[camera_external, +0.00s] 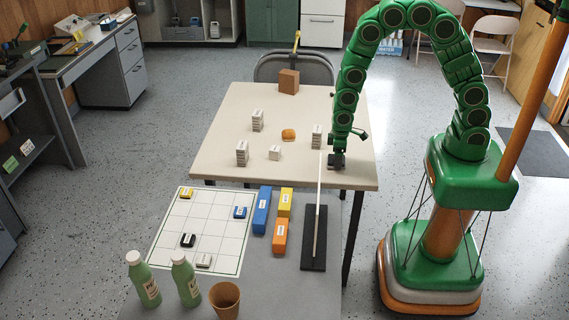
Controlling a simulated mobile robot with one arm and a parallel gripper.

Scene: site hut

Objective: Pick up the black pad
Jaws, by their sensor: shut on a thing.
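My gripper (337,153) points down at the right side of the cream table (235,170), near its front edge. It is shut on a small flat dark thing (337,162), which looks like a black pad, at or just above the tabletop. The jaws hide part of it, and I cannot tell whether it touches the table. Another small black piece with a white label (188,240) lies on the white grid mat (207,207) on the grey table, well away from my gripper.
A thin upright panel on a black base (313,255) stands in front of my gripper. White stacks (316,137), (257,121), (242,153), an orange item (289,135) and a brown block (288,82) stand on the cream table. Blue, yellow and orange boxes (262,212), bottles (186,281) and a cup (225,299) are nearer.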

